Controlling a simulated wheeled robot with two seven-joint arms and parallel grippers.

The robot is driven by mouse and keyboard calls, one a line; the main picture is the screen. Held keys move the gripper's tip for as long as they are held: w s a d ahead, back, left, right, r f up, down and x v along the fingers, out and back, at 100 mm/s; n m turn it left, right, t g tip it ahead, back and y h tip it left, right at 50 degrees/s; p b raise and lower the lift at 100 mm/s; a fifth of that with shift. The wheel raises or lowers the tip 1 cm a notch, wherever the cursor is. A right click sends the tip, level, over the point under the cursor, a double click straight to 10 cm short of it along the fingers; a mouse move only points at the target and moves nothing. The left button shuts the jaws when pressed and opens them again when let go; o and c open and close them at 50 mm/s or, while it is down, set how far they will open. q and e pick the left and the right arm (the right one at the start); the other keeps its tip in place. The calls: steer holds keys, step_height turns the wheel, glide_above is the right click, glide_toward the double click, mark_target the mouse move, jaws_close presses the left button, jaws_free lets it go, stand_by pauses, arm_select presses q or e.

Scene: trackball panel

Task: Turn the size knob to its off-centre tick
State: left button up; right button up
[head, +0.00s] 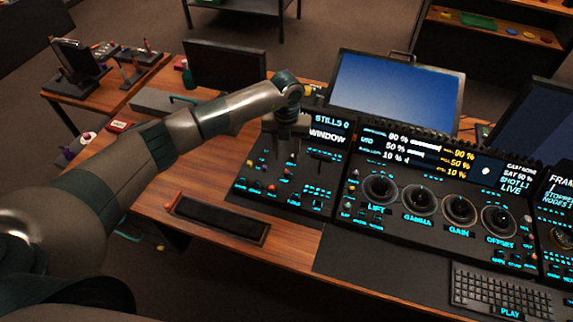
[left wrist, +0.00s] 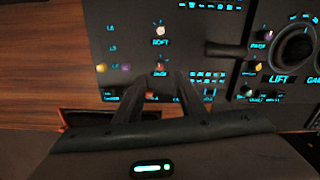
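In the head view, my left gripper (head: 287,150) hangs over the left panel section (head: 247,180) and partly hides the small knobs there. My right gripper is not in view.
Right of the gripper stand a dark lever (left wrist: 225,49) and large trackballs, LIFT (head: 380,188) the nearest. A dark padded tray (head: 220,215) lies before the panel. A monitor (head: 397,88) stands behind. A keyboard (head: 500,292) is at front right. Bare wood (head: 150,215) lies left.

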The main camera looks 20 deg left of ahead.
mark_target(286, 171)
arm_select(q)
step_height(286, 171, down, 8)
steer(key=shift+r+p, duration=0.1)
steer(key=shift+p, duration=0.85)
jaws_close()
